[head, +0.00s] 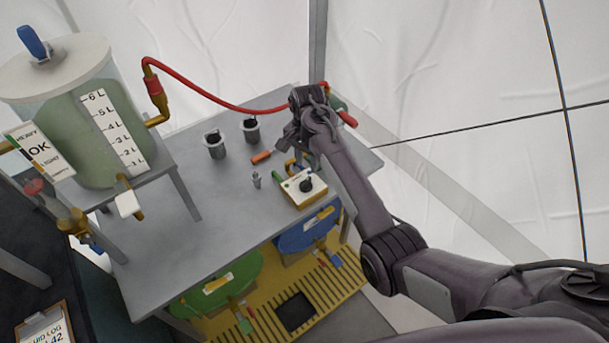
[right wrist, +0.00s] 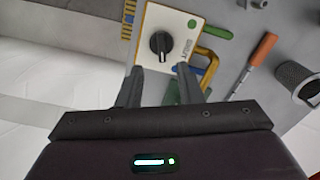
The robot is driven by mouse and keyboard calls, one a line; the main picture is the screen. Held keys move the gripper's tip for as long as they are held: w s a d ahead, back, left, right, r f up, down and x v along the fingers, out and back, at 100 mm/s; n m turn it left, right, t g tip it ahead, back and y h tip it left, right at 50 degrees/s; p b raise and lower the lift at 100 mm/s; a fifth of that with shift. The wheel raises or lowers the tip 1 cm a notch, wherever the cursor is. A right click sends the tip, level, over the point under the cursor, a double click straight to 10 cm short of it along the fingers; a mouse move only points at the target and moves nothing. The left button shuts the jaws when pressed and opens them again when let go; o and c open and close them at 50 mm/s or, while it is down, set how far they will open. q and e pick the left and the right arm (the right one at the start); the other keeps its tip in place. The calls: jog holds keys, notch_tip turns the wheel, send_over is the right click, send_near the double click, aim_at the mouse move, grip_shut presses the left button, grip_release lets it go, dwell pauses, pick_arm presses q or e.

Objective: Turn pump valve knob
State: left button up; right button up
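A white box (head: 303,188) with a black rotary knob (head: 306,185) on top sits on the grey table near its front right edge. In the right wrist view the black knob (right wrist: 160,43) shows a white pointer mark, and the white box (right wrist: 176,24) has a green dot and small lettering. My right gripper (head: 291,142) is above the table, behind the box in the head view. In the right wrist view its two fingers (right wrist: 160,82) are apart with nothing gripped between them; the knob appears just past the fingertips. Whether they touch the box cannot be told. My left gripper is not in view.
A yellow bent handle (right wrist: 208,66) is close to the right finger. An orange-handled tool (head: 261,158) and two grey cups (head: 215,147) stand or lie nearby. A large tank (head: 95,130) with a red hose (head: 215,101) is at left. The table's middle is mostly clear.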

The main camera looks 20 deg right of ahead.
aim_at(306, 181)
jog(key=shift+w+a+f+p, duration=0.1)
jog(key=shift+f+p, duration=0.25)
jog(key=shift+f, duration=3.55)
grip_shut()
